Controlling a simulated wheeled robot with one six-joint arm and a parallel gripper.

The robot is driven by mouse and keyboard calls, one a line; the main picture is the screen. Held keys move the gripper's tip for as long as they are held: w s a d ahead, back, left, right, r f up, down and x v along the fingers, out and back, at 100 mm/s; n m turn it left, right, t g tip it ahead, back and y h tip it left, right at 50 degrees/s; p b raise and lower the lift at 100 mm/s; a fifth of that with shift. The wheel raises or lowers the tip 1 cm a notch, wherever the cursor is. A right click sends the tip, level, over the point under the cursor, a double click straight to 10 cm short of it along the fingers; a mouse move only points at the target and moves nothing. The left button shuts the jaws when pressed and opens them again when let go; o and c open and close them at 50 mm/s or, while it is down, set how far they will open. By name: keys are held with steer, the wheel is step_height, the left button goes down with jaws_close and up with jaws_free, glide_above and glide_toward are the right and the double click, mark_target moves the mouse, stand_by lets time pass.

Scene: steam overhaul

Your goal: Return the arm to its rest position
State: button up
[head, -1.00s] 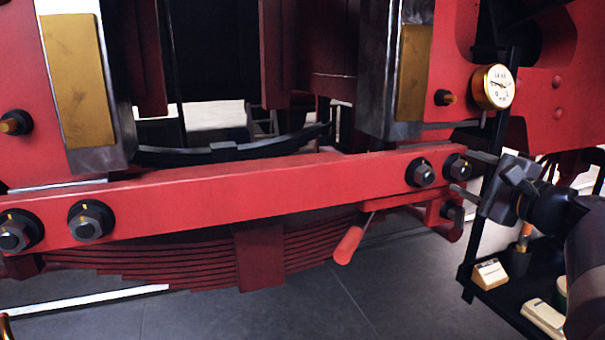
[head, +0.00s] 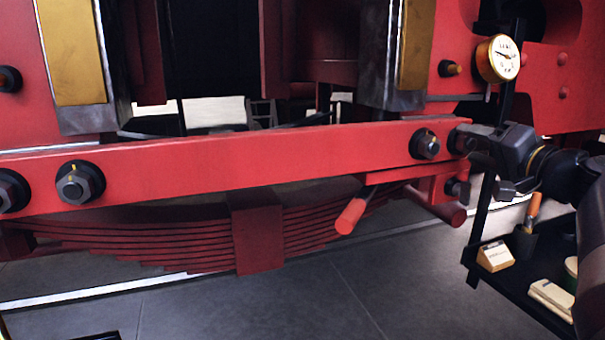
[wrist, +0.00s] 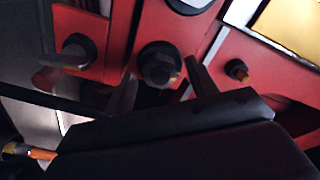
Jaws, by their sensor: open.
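In the wrist view my gripper's two fingers (wrist: 160,88) are spread apart. A dark hex nut (wrist: 160,66) shows between them in the picture, and nothing is visibly held. I cannot tell whether a finger touches the nut or the beam. My arm reaches in from the right edge of the head view.
A red-handled lever (head: 351,214) hangs below the beam near my gripper. A pressure gauge (head: 498,58) and a black upright (head: 483,207) are close by. A black tray (head: 508,279) with small items stands below my arm. Grey floor (head: 390,285) lies open below the beam.

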steer(key=n, duration=0.4)
steer(key=shift+n, duration=2.1)
